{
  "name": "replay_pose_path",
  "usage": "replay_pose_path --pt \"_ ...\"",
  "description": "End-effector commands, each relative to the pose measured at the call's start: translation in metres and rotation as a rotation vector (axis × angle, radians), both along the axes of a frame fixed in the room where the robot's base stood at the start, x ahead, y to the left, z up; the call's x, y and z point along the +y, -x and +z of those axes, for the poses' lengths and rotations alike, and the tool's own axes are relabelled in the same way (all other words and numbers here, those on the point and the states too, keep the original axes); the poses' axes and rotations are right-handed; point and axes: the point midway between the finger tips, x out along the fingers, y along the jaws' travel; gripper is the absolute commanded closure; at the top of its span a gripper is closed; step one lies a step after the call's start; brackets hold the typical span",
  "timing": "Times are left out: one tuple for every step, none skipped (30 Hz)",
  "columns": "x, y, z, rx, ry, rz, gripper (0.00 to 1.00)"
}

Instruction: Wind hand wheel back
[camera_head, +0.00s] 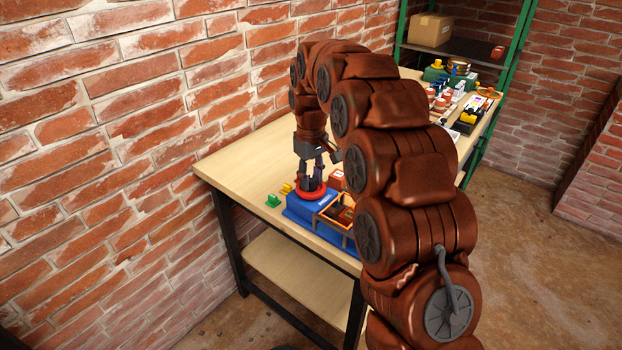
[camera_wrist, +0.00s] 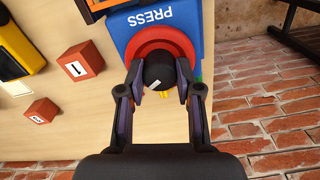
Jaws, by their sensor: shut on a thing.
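The hand wheel is a red disc (camera_head: 312,195) with a dark round hub, on top of a blue press (camera_head: 300,209) near the table's near end. In the wrist view the red wheel (camera_wrist: 140,48) lies between the white word PRESS on the blue body (camera_wrist: 160,18) and my gripper. My gripper (camera_head: 311,172) points down over the wheel, its fingers on both sides of the dark hub (camera_wrist: 160,70). In the wrist view my gripper (camera_wrist: 160,84) is shut on this hub. The hub has a small white mark. Part of the rim is hidden behind hub and fingers.
An orange-edged box (camera_head: 339,208) adjoins the press. Red blocks (camera_wrist: 82,62) (camera_wrist: 42,111) lie on the table. Small green (camera_head: 273,200) and yellow (camera_head: 286,188) pieces lie left of the press. A brick wall (camera_head: 130,120) runs close along the table. Several items crowd the far end.

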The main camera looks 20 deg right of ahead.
Motion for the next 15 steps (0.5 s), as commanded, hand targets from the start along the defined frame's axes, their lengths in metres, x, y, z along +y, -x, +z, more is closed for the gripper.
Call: replay_pose_path --pt "0.0007 -0.0009 0.0004 -0.004 -0.001 0.045 1.0" --pt "0.0009 -0.0009 0.0005 -0.004 -0.001 0.074 1.0" --pt "0.0009 -0.0009 0.0007 -0.004 -0.001 0.111 1.0" --pt "0.0008 -0.001 0.0006 -0.004 -0.001 0.14 1.0" --pt "0.0007 -0.001 0.0007 -0.004 -0.002 0.168 1.0" --pt "0.0005 -0.001 0.0008 -0.004 -0.002 0.205 1.0" --pt "0.0004 -0.001 0.0009 -0.005 -0.001 0.234 1.0" --pt "0.0002 -0.001 0.001 -0.005 -0.001 0.262 1.0" --pt "0.0002 -0.001 0.0011 -0.005 -0.001 0.3 1.0" --pt "0.0003 -0.001 0.0011 -0.004 -0.001 0.329 1.0" --pt "0.0005 -0.001 0.0012 -0.004 -0.001 0.358 1.0" --pt "0.0006 -0.0009 0.0012 -0.004 -0.001 0.396 1.0" --pt "0.0008 -0.001 0.0013 -0.004 -0.001 0.425 1.0" --pt "0.001 -0.0009 0.0013 -0.004 -0.001 0.453 1.0" --pt "0.001 -0.0009 0.0014 -0.004 -0.001 0.491 1.0"
